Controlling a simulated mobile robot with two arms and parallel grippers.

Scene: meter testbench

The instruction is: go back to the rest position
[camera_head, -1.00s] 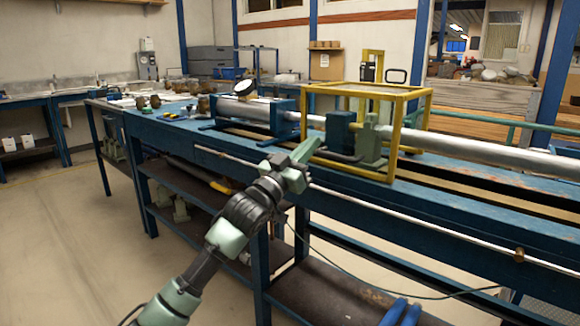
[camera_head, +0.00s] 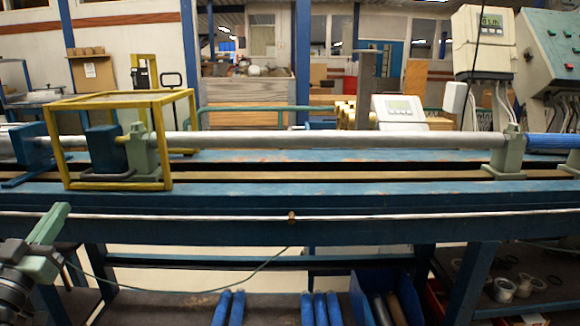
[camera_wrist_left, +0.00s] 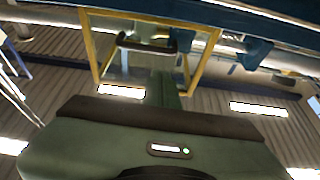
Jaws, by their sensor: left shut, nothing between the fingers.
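My left gripper (camera_head: 50,222) is at the lower left of the head view, in front of the blue bench's front edge. Its green fingers are shut with nothing between them, and they point up and away from me. In the left wrist view the gripper's green fingers (camera_wrist_left: 163,90) stand up from its dark body, with a yellow frame beyond them. The gripper is apart from the bench in the head view. My right gripper is not in view.
The blue bench (camera_head: 380,200) carries a long silver pipe (camera_head: 330,140) and a yellow frame cage (camera_head: 168,150) at left. A meter display (camera_head: 398,108) and a green control panel (camera_head: 558,50) stand behind. Blue-handled items (camera_head: 320,308) and a blue bin (camera_head: 372,285) are below.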

